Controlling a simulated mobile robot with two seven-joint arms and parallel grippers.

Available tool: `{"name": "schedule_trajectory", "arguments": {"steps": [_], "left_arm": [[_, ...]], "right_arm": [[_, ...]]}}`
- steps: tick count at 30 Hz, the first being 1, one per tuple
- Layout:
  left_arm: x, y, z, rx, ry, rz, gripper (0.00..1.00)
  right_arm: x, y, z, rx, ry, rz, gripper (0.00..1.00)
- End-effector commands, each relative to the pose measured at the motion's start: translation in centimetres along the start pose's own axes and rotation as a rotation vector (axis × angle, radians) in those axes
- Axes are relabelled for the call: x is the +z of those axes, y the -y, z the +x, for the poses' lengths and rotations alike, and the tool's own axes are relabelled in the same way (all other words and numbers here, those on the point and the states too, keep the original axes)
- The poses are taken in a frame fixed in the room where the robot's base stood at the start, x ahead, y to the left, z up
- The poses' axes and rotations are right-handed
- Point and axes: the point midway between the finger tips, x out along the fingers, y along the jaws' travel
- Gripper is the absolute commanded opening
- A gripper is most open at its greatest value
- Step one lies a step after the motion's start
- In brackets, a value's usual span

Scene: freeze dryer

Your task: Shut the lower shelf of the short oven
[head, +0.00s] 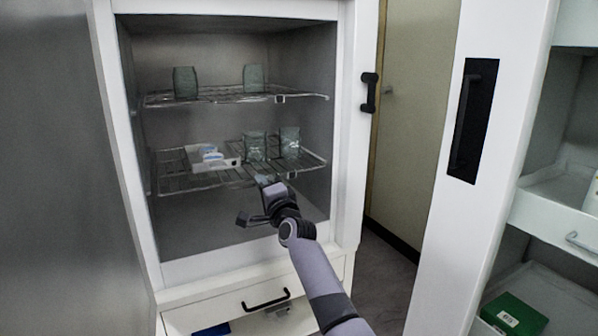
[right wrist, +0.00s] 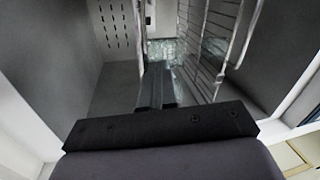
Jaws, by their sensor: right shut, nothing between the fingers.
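The short oven (head: 340,225) stands open with two wire shelves inside. The lower shelf (head: 180,183) is a wire rack holding glass beakers (head: 289,141) on its right and a white tray (head: 231,163) on its left. My right gripper (head: 266,181) is shut and empty at the front edge of the lower shelf, and covers part of that edge. In the right wrist view, the shut fingers (right wrist: 157,88) point into the oven beside the wire rack (right wrist: 207,45), near glass. I cannot tell whether they touch the shelf. My left gripper is not in view.
The upper shelf (head: 220,97) carries glass beakers (head: 185,82). A grey surface (head: 50,170) fills the left.

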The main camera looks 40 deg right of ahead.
Motion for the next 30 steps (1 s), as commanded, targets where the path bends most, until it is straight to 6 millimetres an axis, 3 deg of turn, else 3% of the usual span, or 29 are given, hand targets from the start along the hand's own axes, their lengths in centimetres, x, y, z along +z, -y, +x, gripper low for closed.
{"name": "schedule_trajectory", "arguments": {"steps": [1, 11, 22, 23, 27, 30], "left_arm": [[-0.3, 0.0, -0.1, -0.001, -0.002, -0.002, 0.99], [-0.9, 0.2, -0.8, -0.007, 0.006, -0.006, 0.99], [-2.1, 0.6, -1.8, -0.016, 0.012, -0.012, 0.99], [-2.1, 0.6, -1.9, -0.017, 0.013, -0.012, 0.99], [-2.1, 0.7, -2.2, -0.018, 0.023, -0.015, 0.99], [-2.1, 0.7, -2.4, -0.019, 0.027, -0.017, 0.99]], "right_arm": [[-1.4, 0.0, -0.2, 0.008, 0.003, -0.176, 0.00], [-5.7, 0.4, -1.8, 0.052, 0.088, -1.353, 0.00], [-11.0, -0.8, -6.1, 0.024, 0.299, -3.083, 0.00], [-11.4, -1.0, -6.6, -0.007, -0.300, 3.026, 0.00], [-13.0, -1.4, -8.7, 0.071, -0.250, 2.414, 0.00], [-13.8, -1.6, -10.0, 0.112, -0.213, 2.085, 0.00]]}}
